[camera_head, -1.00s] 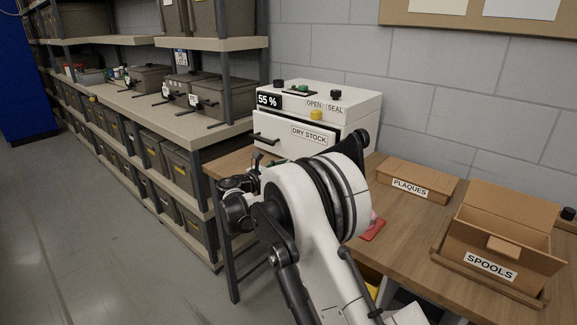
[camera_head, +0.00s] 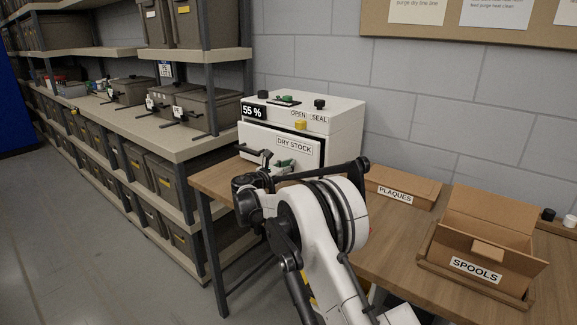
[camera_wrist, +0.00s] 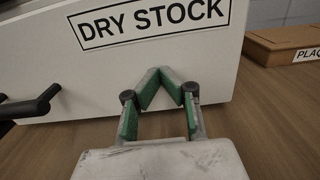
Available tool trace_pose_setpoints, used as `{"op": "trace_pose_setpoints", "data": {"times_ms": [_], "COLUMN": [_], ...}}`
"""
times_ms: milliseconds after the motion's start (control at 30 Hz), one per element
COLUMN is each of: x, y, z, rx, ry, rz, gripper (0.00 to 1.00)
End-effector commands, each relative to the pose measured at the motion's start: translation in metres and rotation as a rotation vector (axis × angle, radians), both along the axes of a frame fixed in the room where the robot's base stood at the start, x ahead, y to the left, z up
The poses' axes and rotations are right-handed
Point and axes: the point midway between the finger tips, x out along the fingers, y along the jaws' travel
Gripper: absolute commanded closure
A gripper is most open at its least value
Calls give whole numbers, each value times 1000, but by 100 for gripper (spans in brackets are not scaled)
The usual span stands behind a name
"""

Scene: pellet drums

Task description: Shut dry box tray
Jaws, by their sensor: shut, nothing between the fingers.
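The white dry box (camera_head: 340,118) stands on the wooden table, with a 55 % display and OPEN and SEAL labels. Its tray front (camera_head: 285,143), labelled DRY STOCK, shows a dark gap along its upper edge. The tray front fills the upper part of the wrist view (camera_wrist: 195,50), with a dark bar handle (camera_wrist: 35,104) at the left. My gripper (camera_wrist: 166,78) is shut and empty, its green-padded fingertips in front of the tray face below the label. Whether they touch it I cannot tell. In the head view my gripper (camera_head: 287,165) is low before the tray, partly hidden by my arm.
A PLAQUES box (camera_head: 402,187) and an open SPOOLS box (camera_head: 485,245) stand on the table (camera_head: 400,240) to the right. Shelving (camera_head: 185,145) with grey bins lines the left. The floor in front is clear.

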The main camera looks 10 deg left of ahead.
Motion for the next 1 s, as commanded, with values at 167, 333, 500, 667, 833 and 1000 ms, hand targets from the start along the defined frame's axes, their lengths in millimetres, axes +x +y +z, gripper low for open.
{"op": "trace_pose_setpoints", "data": {"times_ms": [167,333,500,667,833,1000], "x": [2,23,42,42,42,32], "y": [-2,-15,-27,-27,-28,-22], "z": [0,-1,-1,1,1,0], "rx": [0,0,0,0,0,0], "ry": [0,0,0,0,0,0], "rz": [-1,-2,0,0,-1,-2], "gripper": [100,100,100,100,100,100]}}
